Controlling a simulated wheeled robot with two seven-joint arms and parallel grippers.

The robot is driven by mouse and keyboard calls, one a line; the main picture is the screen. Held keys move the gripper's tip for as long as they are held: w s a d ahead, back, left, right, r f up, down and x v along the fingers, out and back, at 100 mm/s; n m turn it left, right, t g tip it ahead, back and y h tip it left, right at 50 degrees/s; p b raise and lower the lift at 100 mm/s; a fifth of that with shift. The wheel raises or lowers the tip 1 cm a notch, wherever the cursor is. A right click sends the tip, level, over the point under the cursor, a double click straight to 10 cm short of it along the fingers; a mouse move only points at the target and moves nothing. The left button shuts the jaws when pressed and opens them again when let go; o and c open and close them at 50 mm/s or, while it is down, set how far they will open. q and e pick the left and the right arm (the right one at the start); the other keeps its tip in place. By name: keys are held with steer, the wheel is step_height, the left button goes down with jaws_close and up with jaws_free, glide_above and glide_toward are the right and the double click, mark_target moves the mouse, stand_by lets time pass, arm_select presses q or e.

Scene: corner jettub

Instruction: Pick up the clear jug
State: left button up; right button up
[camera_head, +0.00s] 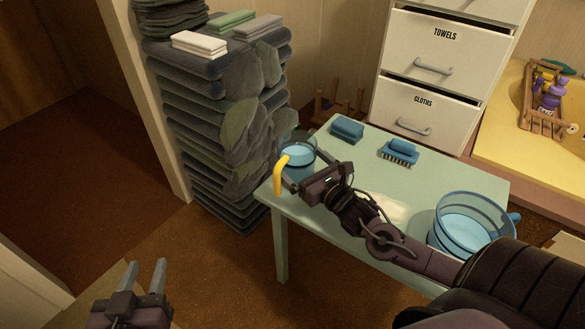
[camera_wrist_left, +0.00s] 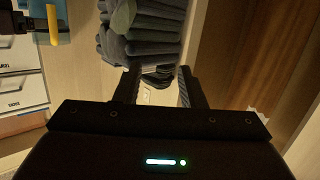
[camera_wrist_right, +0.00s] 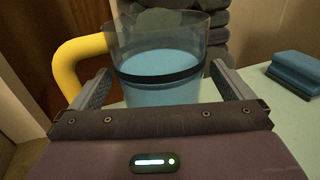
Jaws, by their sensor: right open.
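A clear jug (camera_head: 298,153) with a yellow handle (camera_head: 279,174) and blue contents stands at the left corner of the pale green table (camera_head: 300,203). It fills the middle of the right wrist view (camera_wrist_right: 160,60), with its yellow handle on the left. My right gripper (camera_head: 303,168) is open at the jug, its fingers spread to either side of it; I cannot tell whether they touch it. My left gripper (camera_head: 145,266) is open and empty, low at the lower left, away from the table.
A larger clear container (camera_head: 468,215) with a blue handle stands at the table's right, near my right arm. A blue sponge (camera_head: 347,129) and a blue brush (camera_head: 399,151) lie toward the back. A stack of dark towels (camera_head: 215,120) rises behind the jug. Drawers (camera_head: 425,113) stand behind the table.

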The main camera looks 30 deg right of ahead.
mark_target(288, 149)
arm_select(q)
step_height(288, 149, up, 7)
steer(key=w+t+h, duration=0.1)
steer(key=t, duration=0.2)
steer(key=shift+h+b, duration=0.3)
steer(key=shift+b, duration=0.05)
arm_select(e)
steer(key=w, duration=0.3)
steer(key=shift+w+a+r, duration=0.1)
steer(key=shift+w, duration=0.05)
arm_select(q)
steer(key=shift+a, duration=0.1)
arm_select(e)
steer(key=c, duration=1.4)
arm_select(q)
steer(key=shift+w, duration=0.1)
arm_select(e)
steer(key=shift+r, duration=0.1)
steer(key=shift+c, duration=0.3)
